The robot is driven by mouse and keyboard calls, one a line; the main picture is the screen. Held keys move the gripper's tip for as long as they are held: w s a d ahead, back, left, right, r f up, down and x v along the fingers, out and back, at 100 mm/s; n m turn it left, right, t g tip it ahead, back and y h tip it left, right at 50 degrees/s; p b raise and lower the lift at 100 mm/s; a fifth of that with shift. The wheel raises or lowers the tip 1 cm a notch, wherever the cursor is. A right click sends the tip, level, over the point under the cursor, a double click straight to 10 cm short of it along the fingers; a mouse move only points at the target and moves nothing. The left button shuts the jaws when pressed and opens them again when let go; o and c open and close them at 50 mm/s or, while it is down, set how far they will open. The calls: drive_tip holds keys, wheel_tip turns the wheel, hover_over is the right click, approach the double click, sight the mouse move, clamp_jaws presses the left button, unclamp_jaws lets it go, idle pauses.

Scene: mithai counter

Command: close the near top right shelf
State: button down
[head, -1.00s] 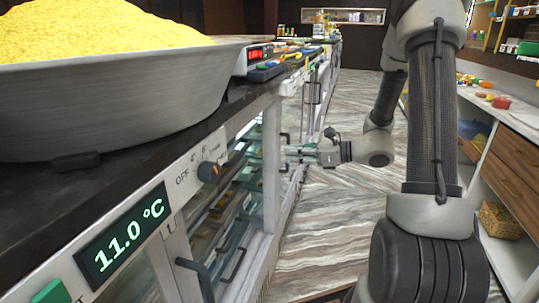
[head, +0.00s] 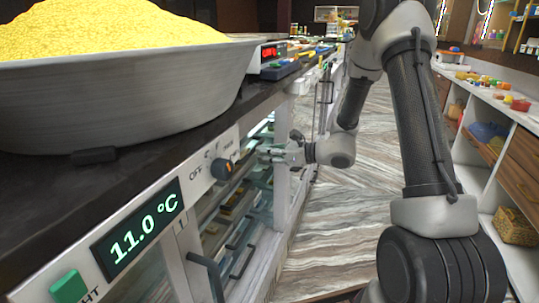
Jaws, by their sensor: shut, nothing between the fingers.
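The glass-fronted counter cabinet (head: 284,175) stands along the left, with pull-out shelves (head: 232,205) inside that carry small items. A dark upper shelf edge (head: 243,160) shows just right of the round knob, close to my gripper. I cannot tell how far this shelf is pulled out. My gripper (head: 268,154) is shut and empty, at the cabinet's opening and level with the upper shelf. Its tips point left into the opening. I cannot tell whether they touch the shelf, as the view is small and partly covered there.
A large metal bowl of yellow sweets (head: 120,95) stands on the dark countertop. The control panel shows a temperature display (head: 135,233) and a green button (head: 69,287). Black door handles (head: 207,270) stick out below. A striped floor aisle (head: 335,235) is free, with open shelving (head: 515,165) at right.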

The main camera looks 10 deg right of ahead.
drive_tip(key=shift+r+x, duration=0.2)
drive_tip(key=shift+x, duration=0.7)
drive_tip(key=shift+r+x, duration=0.25)
drive_tip(key=shift+x, duration=0.65)
drive_tip(key=shift+r+x, duration=0.2)
drive_tip(key=shift+x, duration=0.7)
drive_tip(key=shift+a, duration=0.1)
